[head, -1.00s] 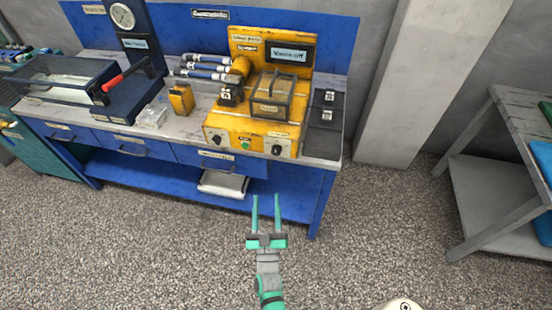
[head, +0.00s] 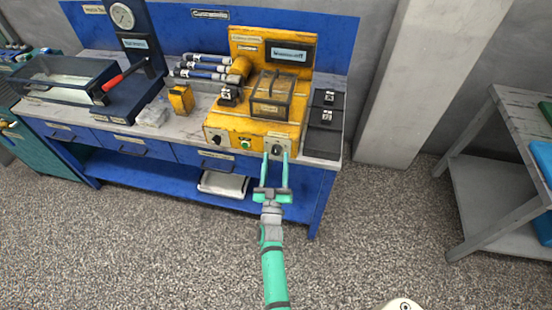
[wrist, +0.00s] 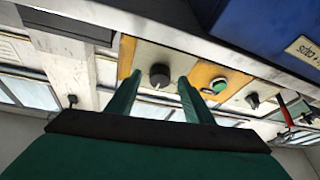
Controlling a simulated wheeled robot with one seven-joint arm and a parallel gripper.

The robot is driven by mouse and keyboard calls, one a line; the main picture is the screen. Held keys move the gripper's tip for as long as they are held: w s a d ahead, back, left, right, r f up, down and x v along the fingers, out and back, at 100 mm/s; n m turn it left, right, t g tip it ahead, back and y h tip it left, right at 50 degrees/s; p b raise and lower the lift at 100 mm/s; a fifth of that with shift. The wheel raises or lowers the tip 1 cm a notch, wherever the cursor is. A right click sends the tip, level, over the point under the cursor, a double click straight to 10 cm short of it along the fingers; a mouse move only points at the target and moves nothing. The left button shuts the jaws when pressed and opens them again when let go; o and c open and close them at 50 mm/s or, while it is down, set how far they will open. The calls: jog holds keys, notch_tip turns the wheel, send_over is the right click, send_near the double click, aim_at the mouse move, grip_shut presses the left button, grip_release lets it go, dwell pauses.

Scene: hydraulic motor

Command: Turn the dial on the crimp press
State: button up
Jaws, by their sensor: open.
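The crimp press (head: 230,128) is a yellow machine on the blue workbench, with a screen at its back. Its front panel has a black dial (head: 277,149) on a pale plate at the right, a green button (head: 245,144) and another dark knob (head: 217,139) at the left. My gripper (head: 276,156) is open and empty in front of the right dial. In the wrist view, that dial (wrist: 159,75) shows between the two green fingertips, with the button (wrist: 217,88) and other knob (wrist: 253,100) to its right. I cannot tell whether the fingers touch the dial.
A clear-lidded box (head: 271,95) sits on the press. A black tray (head: 324,125) is right of it, and a press with a red lever (head: 125,75) stands left. The bench's blue drawers (head: 218,158) are just below. A grey table (head: 500,150) stands at the right.

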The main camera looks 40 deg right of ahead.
jog(key=shift+w+d+r, duration=0.2)
jog(key=shift+w+d, duration=0.2)
jog(key=c, duration=1)
jog(key=shift+c, duration=0.2)
jog(key=shift+m, duration=0.5)
jog(key=m, duration=0.1)
jog(key=m+g+h, duration=0.1)
jog(key=m, duration=0.1)
jog(key=m+g+h, duration=0.1)
jog(key=m, duration=0.1)
jog(key=shift+w+a, duration=0.2)
jog(key=shift+w, duration=0.05)
jog(key=m+g, duration=0.1)
jog(key=m, duration=0.1)
jog(key=m+g+h, duration=0.1)
jog(key=m, duration=0.1)
jog(key=shift+w+a+h, duration=0.1)
jog(key=shift+h, duration=0.2)
jog(key=m+g, duration=0.1)
jog(key=m, duration=0.2)
jog(key=m+g, duration=0.2)
jog(key=m, duration=0.2)
jog(key=shift+w+a+r+m+g+h, duration=0.15)
jog(key=shift+m+g+h, duration=0.15)
jog(key=shift+h, duration=0.1)
